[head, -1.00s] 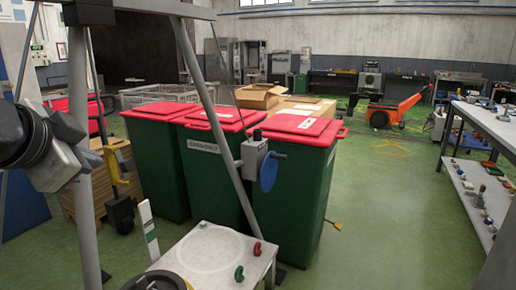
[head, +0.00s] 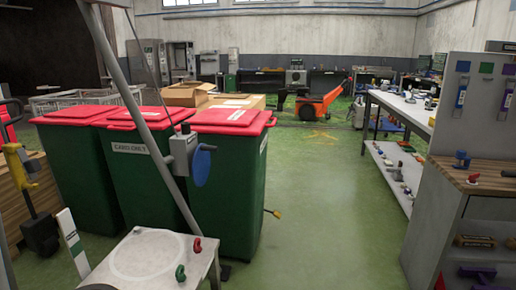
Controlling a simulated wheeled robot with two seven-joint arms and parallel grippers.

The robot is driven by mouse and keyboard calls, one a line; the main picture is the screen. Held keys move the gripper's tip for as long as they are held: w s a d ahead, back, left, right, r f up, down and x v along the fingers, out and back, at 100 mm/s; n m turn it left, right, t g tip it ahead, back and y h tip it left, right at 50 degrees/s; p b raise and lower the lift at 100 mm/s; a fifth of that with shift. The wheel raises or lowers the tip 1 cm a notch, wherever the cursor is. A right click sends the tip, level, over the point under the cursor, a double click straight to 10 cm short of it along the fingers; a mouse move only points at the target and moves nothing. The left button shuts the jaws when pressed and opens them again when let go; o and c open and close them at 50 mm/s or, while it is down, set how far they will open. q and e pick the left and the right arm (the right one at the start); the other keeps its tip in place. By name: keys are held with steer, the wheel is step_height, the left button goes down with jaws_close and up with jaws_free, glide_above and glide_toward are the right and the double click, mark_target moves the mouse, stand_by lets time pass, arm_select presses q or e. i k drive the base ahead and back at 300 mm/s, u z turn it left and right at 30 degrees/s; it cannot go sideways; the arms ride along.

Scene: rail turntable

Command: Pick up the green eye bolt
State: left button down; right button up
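The green eye bolt (head: 180,273) is on the light grey tabletop (head: 135,262) at the lower left, near its right front edge. A red eye bolt (head: 197,245) is just behind it, close to the right edge of the same top. A pale ring is marked on the middle of this top. Neither of my grippers is in view, so I cannot see where they are relative to the green eye bolt.
Green bins with red lids (head: 226,185) stand behind the tabletop. A grey frame leg with a crank winch (head: 184,152) rises beside it. A wood-topped workbench (head: 490,170) stands at the right, with a shelf table (head: 408,115) behind. Green floor (head: 325,235) between is clear.

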mark_target(181, 277)
steer(key=k, duration=0.5)
steer(key=u, duration=1)
steer(key=i, duration=0.35)
steer(key=z, duration=1.85)
steer(key=i, duration=1.4)
steer(key=u, duration=2.4)
